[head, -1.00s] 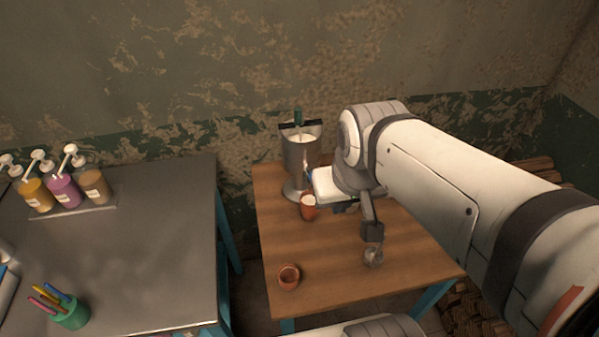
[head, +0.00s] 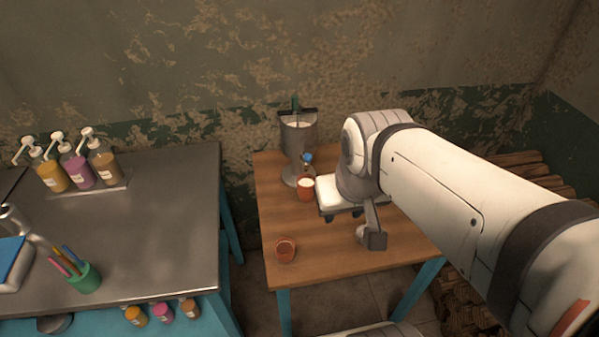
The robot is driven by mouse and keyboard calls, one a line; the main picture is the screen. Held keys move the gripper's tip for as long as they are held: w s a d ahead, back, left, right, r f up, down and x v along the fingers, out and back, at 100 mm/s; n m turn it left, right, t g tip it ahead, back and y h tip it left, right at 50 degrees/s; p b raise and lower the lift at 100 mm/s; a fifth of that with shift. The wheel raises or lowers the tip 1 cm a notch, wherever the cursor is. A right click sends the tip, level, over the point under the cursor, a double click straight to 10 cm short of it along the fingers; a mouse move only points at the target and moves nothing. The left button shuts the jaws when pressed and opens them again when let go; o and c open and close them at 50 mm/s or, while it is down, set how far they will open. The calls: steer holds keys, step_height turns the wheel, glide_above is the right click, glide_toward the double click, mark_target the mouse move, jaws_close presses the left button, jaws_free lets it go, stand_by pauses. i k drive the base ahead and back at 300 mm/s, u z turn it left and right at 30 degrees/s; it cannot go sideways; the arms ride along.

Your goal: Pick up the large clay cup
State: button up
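A taller clay cup (head: 306,190) with white milk at its top stands upright on the wooden table by the dispenser. A shorter, dark-inside clay cup (head: 286,251) stands upright near the table's front left. The taller one looks like the large cup. My gripper (head: 366,232) hangs over the table, to the right of both cups and apart from the shorter one. Its white body is close beside the taller cup; I cannot tell the exact gap. One dark finger shows; the other is hidden, so its opening is unclear. I see no cup held in it.
A metal milk dispenser (head: 298,145) with a blue-knobbed tap stands behind the taller cup. A small greyish object (head: 361,234) shows beside my finger. A metal counter (head: 150,225) with pump bottles (head: 78,170) and a green pen holder (head: 85,278) is at left. The wooden table's (head: 330,258) front middle is clear.

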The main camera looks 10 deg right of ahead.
mark_target(305, 182)
steer(key=z, duration=0.45)
steer(key=k, duration=1.25)
steer(key=u, duration=0.4)
steer(key=i, duration=1.5)
steer(key=u, duration=0.05)
